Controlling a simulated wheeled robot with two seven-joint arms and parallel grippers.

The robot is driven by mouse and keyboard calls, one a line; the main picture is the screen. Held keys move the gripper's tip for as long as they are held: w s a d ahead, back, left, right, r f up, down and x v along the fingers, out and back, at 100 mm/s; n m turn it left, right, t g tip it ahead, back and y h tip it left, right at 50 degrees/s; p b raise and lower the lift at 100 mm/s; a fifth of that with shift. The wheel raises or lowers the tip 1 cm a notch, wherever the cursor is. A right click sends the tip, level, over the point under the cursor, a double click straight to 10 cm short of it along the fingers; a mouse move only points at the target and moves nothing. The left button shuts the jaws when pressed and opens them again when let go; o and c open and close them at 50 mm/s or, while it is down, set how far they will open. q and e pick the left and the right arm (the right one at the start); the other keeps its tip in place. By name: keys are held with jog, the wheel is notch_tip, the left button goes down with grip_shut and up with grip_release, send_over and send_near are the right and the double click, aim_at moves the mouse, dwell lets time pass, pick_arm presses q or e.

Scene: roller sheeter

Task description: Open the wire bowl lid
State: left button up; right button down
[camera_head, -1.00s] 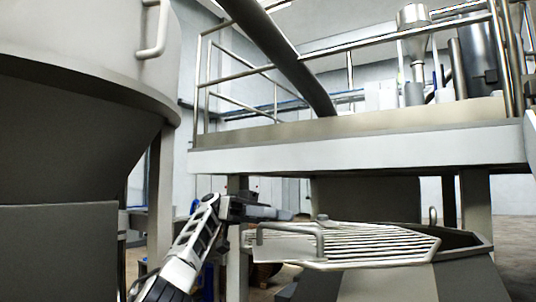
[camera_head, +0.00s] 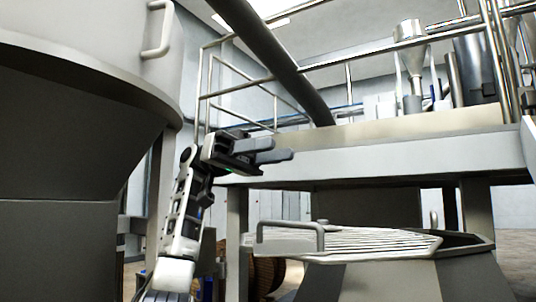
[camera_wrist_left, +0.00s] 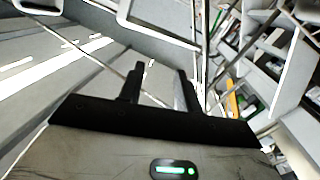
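The wire bowl lid (camera_head: 375,239) is a grid of metal bars with a solid plate at its left end. It lies about level over the bowl (camera_head: 385,283), whose dark inside shows at the right. A bent bar handle (camera_head: 290,225) stands up from the plate. My left gripper (camera_head: 282,150) is above the handle, clearly apart from it, with its fingers pointing right. In the left wrist view the two dark fingers (camera_wrist_left: 160,82) stand apart with nothing between them. My right gripper is not in view.
A large steel vessel (camera_head: 85,110) with a side handle fills the left. A platform (camera_head: 380,153) with railings spans behind and above the bowl. A dark pipe (camera_head: 270,55) slants down from the top. Brown round things (camera_head: 268,273) stand low behind the bowl's left side.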

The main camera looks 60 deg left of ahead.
pick_arm(q)
jog(key=shift+s+d+r, duration=0.4)
jog(key=shift+d, duration=0.3)
